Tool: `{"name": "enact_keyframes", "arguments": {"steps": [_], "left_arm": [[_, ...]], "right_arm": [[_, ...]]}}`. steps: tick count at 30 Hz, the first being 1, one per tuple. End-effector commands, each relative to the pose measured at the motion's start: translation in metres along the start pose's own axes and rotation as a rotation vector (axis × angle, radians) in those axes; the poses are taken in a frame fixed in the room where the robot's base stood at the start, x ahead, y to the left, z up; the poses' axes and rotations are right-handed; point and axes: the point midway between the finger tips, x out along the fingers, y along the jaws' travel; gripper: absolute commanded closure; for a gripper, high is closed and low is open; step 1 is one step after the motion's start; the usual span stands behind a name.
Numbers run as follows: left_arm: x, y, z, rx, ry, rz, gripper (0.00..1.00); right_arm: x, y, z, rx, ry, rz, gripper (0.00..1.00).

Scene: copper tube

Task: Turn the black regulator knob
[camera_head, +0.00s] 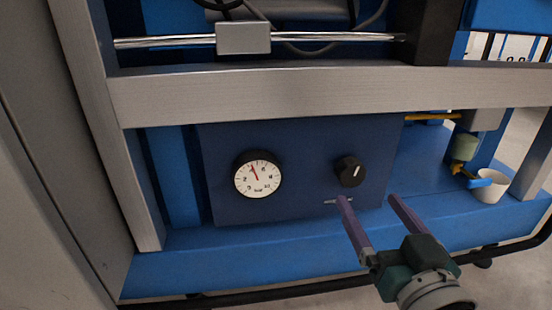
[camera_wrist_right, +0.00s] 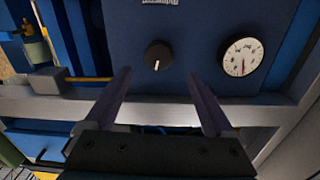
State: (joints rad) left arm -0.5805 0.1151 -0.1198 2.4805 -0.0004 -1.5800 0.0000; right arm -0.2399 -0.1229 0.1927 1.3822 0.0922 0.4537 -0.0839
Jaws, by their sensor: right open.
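The black regulator knob (camera_head: 350,171) with a white pointer line sits on the blue panel, right of a round gauge. It also shows in the right wrist view (camera_wrist_right: 158,56), beyond and between my finger tips. My right gripper (camera_head: 366,197) is open and empty, its two purple fingers spread below and in front of the knob, apart from it. In the right wrist view the gripper (camera_wrist_right: 160,75) points toward the panel. My left gripper is not in view.
The white gauge (camera_head: 257,178) with a red needle is on the same blue panel (camera_head: 305,150). A silver frame bar (camera_head: 300,92) crosses above the panel.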

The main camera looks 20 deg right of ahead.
Motion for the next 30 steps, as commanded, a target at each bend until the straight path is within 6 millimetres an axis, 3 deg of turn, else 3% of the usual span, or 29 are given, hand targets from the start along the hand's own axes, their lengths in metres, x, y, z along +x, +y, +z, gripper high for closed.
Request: {"name": "enact_keyframes", "arguments": {"steps": [1, 9, 15, 22, 30], "left_arm": [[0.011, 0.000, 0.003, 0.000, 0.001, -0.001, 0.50], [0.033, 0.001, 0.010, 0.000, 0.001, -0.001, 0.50], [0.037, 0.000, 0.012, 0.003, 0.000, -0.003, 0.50], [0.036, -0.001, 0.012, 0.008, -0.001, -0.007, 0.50], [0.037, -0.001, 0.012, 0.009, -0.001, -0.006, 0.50]], "right_arm": [[0.012, 0.000, 0.004, 0.000, 0.006, 0.000, 0.11], [0.057, 0.001, 0.004, -0.001, 0.004, 0.000, 0.11], [0.069, 0.000, 0.001, -0.001, -0.001, 0.000, 0.11], [0.070, 0.000, 0.000, -0.001, -0.001, 0.000, 0.11], [0.069, 0.000, 0.001, -0.001, -0.001, 0.000, 0.42]]}}
